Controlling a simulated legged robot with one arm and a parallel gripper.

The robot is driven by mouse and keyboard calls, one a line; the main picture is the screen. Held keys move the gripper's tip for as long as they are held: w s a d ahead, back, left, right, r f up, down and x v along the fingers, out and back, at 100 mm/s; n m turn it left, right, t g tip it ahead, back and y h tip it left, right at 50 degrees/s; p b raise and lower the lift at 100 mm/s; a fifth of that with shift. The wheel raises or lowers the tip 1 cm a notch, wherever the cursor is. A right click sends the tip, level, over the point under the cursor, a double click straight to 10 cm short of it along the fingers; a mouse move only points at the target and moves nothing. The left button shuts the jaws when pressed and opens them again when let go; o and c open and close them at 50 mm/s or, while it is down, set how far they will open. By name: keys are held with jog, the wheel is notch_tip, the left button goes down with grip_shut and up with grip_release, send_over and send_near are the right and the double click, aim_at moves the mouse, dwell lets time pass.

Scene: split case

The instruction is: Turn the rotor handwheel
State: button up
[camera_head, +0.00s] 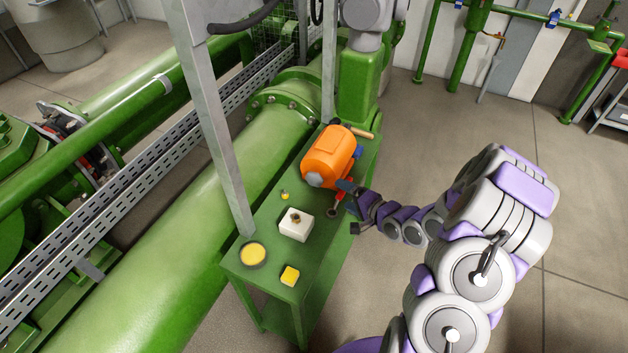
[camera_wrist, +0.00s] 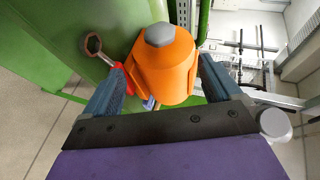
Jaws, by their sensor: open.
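An orange rounded casing (camera_head: 330,152) lies on the green table (camera_head: 312,268), with a grey end piece (camera_head: 313,179) facing the front left. In the wrist view the orange casing (camera_wrist: 166,78) shows between my two fingers, with its grey hexagonal end (camera_wrist: 160,34) above. I cannot tell whether this grey end is the rotor handwheel; no spoked wheel shows clearly. My gripper (camera_head: 350,207) is open at the table's right edge, just right of and in front of the casing. Its fingers (camera_wrist: 160,83) appear spread and empty in the wrist view. Whether they touch the casing is unclear.
A red-handled wrench (camera_head: 334,208) lies beside my gripper. A grey post (camera_head: 215,130) and a large green pipe (camera_head: 160,255) stand left. The floor at right is open.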

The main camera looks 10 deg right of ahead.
aim_at(316, 182)
jog(key=b+x, duration=0.1)
jog(key=x, duration=0.7)
jog(key=b+x, duration=0.2)
jog(key=x, duration=0.6)
jog(key=shift+w+a+f, duration=0.15)
jog(key=shift+a+f, duration=0.1)
jog(key=shift+f, duration=0.1)
jog(key=shift+c, duration=0.5)
jog(key=c, duration=0.9)
jog(key=shift+o, duration=0.2)
